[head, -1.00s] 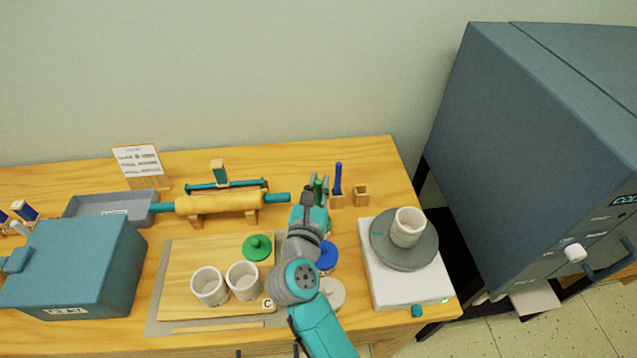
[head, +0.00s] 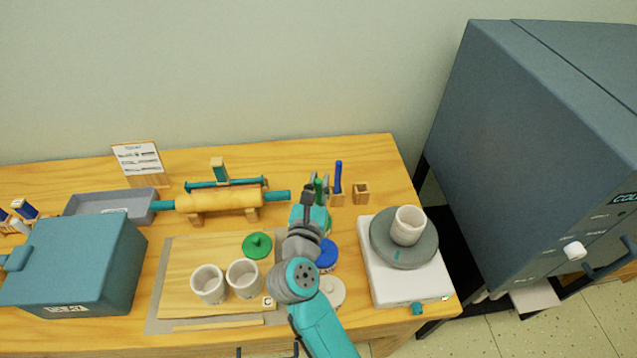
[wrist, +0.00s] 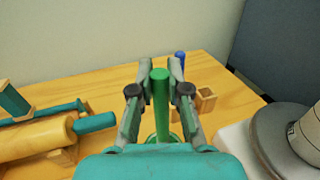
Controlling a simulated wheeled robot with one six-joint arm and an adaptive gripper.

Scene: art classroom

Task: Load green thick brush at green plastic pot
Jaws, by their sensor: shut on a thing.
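My gripper (wrist: 158,100) is shut on the green thick brush (wrist: 161,105), held upright between the fingers. Its green handle (head: 318,188) also shows in the head view, toward the back right of the table. A green rounded shape, apparently the green plastic pot (wrist: 150,138), shows low behind the brush in the wrist view. In the head view only a green sliver (head: 329,222) shows beside my gripper. The brush's lower end is hidden, so I cannot tell whether it is inside the pot. A green lid (head: 257,245) lies on the wooden board.
A blue brush (head: 338,175) stands in a wooden holder, with an empty holder (head: 361,194) beside it. Blue (head: 327,254) and white (head: 332,292) lids lie by my arm. A pottery wheel (head: 404,249) stands right; a rolling pin (head: 218,201) lies left.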

